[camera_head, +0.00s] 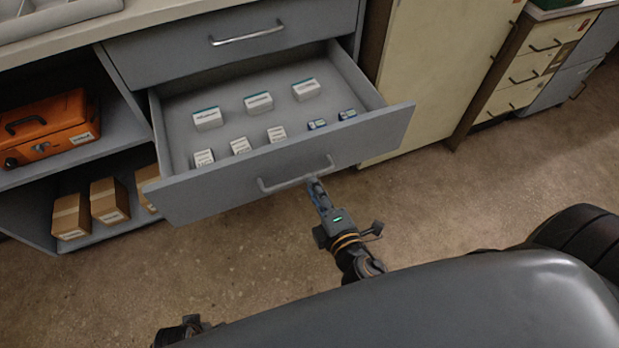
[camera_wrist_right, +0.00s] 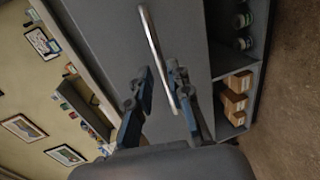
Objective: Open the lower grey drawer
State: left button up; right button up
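The lower grey drawer (camera_head: 285,173) is pulled well out of the cabinet, and its inside shows. Its metal handle (camera_head: 290,183) runs across the front and also shows in the right wrist view (camera_wrist_right: 152,38). My right gripper (camera_head: 315,184) is at the right part of this handle. In the right wrist view its two fingers (camera_wrist_right: 160,72) stand apart on either side of the bar, with a gap showing. A dark part of my left arm (camera_head: 180,330) shows at the bottom edge; its fingers cannot be made out.
Several small white boxes (camera_head: 258,101) and two blue ones lie in the drawer. A closed upper grey drawer (camera_head: 235,45) is above it. An orange case (camera_head: 50,128) and cardboard boxes (camera_head: 108,200) sit on shelves at left. The floor (camera_head: 440,190) in front is clear.

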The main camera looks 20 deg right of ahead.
jog(key=shift+v, duration=1.1)
